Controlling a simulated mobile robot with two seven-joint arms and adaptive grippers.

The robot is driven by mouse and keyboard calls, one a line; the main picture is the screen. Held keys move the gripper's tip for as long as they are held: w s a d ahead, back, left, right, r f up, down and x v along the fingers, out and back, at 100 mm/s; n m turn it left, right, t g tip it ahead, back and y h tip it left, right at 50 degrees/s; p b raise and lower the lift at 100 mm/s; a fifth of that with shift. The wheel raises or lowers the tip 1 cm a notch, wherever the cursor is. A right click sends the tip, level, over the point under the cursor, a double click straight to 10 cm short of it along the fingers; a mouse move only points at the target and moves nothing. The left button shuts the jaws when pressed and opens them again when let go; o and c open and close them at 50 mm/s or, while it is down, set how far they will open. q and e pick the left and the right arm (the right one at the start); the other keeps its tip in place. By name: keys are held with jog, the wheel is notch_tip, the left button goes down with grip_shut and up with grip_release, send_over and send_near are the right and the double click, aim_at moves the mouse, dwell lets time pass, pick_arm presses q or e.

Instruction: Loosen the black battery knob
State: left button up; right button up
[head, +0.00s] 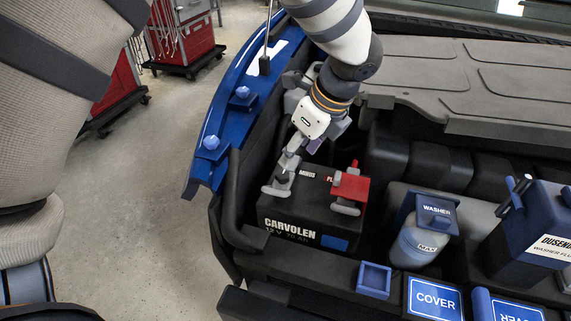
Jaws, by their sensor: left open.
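The battery (310,222) is a dark box lettered CARVOLEN, sitting in the engine bay in the head view. At its left top corner, by the word MINUS, is the black battery knob (282,178) with a grey piece around its foot. My left gripper (287,166) reaches down from above with its fingers open at the knob, partly covering it. I cannot tell whether the fingers touch it. The red terminal clamp (351,185) with a grey lever is at the right top side of the battery. My right gripper is not in view.
A washer bottle (419,240) and a dark blue washer fluid jug (532,230) stand to the right. A blue fender (235,110) with blue knobs borders the left. Blue COVER lids (434,299) lie in front. Red tool cabinets (187,35) stand behind on open floor.

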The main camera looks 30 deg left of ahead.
aim_at(283, 175)
pick_arm(q)
jog(key=x, duration=0.9)
jog(key=shift+d, duration=0.1)
jog(key=c, duration=1.2)
